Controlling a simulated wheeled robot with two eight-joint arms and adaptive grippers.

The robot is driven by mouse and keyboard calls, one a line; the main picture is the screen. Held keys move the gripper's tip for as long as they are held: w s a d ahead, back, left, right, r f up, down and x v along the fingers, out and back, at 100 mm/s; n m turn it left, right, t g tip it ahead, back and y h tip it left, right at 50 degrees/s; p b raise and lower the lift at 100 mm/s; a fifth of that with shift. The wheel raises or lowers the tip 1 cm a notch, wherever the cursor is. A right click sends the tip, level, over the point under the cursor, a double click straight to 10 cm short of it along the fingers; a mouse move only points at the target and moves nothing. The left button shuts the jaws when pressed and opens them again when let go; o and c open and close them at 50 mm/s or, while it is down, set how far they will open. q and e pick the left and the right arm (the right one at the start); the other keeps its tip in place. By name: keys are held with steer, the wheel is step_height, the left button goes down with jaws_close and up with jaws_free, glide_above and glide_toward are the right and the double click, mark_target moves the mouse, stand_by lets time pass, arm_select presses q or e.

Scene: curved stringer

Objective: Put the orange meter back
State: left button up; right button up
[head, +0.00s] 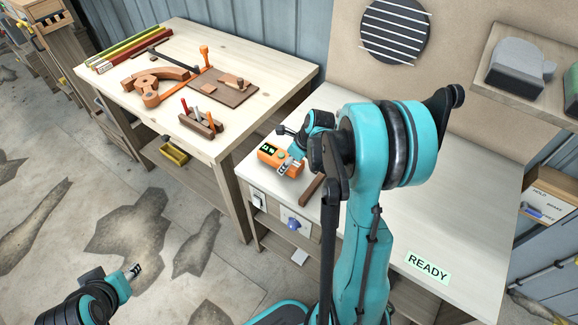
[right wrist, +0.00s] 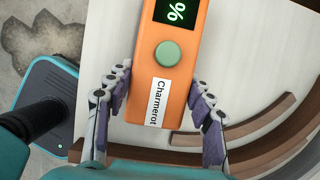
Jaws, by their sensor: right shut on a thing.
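The orange meter (head: 279,158) is at the left edge of the white workbench in the head view. It has a dark display with green characters. In the right wrist view the meter (right wrist: 170,55) shows a round green button and a white label reading "Charmerot". My right gripper (right wrist: 163,105) is shut on the meter, one finger on each long side. Whether the meter touches the bench cannot be told. My left gripper (head: 135,270) is low over the floor, far from the meter; its fingers are too small to read.
A brown curved wooden piece (right wrist: 250,130) lies on the white bench (head: 440,180) close to the meter. A "READY" card (head: 428,268) lies at the bench's front right. A wooden table (head: 225,140) with tools and wooden parts stands to the left.

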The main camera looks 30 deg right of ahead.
steer(key=shift+f, duration=0.2)
steer(key=shift+f, duration=0.1)
steer(key=o, duration=1.2)
steer(key=shift+c, duration=0.2)
